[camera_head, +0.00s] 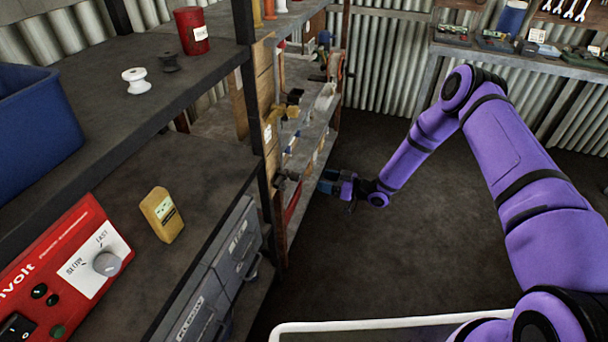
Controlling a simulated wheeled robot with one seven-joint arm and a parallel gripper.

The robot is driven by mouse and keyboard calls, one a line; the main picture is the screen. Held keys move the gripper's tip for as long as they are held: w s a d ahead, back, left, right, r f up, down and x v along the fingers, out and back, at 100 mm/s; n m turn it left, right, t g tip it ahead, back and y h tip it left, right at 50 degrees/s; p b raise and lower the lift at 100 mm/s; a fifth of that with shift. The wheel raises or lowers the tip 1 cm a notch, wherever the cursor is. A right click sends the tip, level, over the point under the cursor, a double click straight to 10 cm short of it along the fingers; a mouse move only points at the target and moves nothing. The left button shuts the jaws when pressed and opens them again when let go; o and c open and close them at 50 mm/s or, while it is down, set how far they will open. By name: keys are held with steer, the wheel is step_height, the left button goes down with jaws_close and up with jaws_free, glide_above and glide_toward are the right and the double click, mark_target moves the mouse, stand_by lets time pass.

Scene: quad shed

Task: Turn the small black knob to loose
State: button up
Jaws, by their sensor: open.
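My gripper (328,184) is small and far off in the head view, at the end of my purple arm, beside the open side of the shelving. It is open, with nothing seen between its fingers. I cannot make out a small black knob marked "loose". Small dark parts (281,181) show at the shelf edge left of my gripper, too small to identify. A red unit (35,262) at lower left has a grey knob (107,263) marked SLOW and FAST, and small black round parts (39,290).
A blue bin (38,125), white spool (136,80) and red can (191,30) stand on the upper shelf. A bench (430,75) with tools stands at the back. The floor (400,255) is clear.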

mark_target(297, 177)
steer(key=x, duration=0.7)
steer(key=f+x, duration=0.1)
steer(key=x, duration=0.2)
steer(key=shift+s+a, duration=0.2)
steer(key=shift+a, duration=0.1)
steer(key=c, duration=0.9)
